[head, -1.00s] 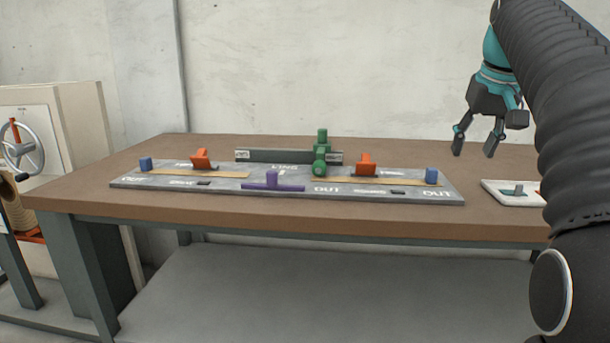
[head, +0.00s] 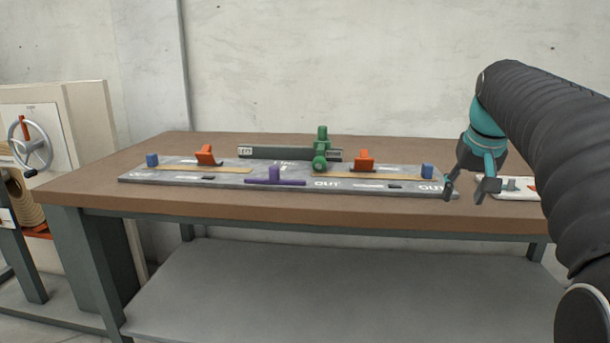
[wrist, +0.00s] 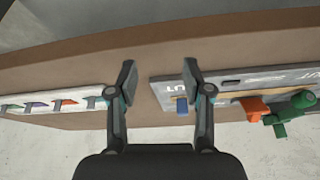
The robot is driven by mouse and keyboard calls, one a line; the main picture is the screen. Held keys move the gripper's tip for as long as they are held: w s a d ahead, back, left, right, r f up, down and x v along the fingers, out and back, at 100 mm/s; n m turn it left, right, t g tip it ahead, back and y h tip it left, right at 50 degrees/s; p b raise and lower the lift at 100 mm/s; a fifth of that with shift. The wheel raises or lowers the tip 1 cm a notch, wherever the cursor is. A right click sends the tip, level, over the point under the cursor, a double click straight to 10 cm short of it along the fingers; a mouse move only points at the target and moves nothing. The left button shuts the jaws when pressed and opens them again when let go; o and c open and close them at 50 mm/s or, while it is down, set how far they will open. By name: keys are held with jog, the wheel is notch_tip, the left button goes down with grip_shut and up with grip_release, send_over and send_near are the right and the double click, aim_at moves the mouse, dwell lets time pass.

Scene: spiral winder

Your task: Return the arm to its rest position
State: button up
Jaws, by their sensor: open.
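My gripper (head: 466,190) is open and empty at the right end of the bench in the head view, in front of the right end of the grey board. In the wrist view, my gripper (wrist: 158,82) shows two spread fingers with nothing between them. Beyond them are the bench top, the board's end with a blue block (wrist: 182,105), and a white card at left. My arm comes in from the right edge of the head view, and its dark sleeve hides part of the bench's right side.
The brown bench (head: 100,190) carries the grey board (head: 225,180) with orange (head: 364,161), green (head: 321,150) and purple (head: 275,176) parts. A white card (head: 515,187) lies at right, partly hidden. A machine with a handwheel (head: 33,145) stands at left. The space above the bench's middle is clear.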

jog(key=s+a+f+n, duration=0.1)
jog(key=s+a+f, duration=0.4)
jog(key=s, duration=0.3)
jog(key=s+a+f+n, duration=0.1)
jog(key=s+a+f, duration=0.4)
jog(key=s+f, duration=0.2)
jog(key=s+a+f+y, duration=0.1)
jog(key=s+a+f, duration=0.4)
jog(key=s, duration=0.5)
jog(key=shift+s+f+n+t+p, duration=0.2)
jog(key=shift+f+n+t+p, duration=0.25)
jog(key=shift+f, duration=0.2)
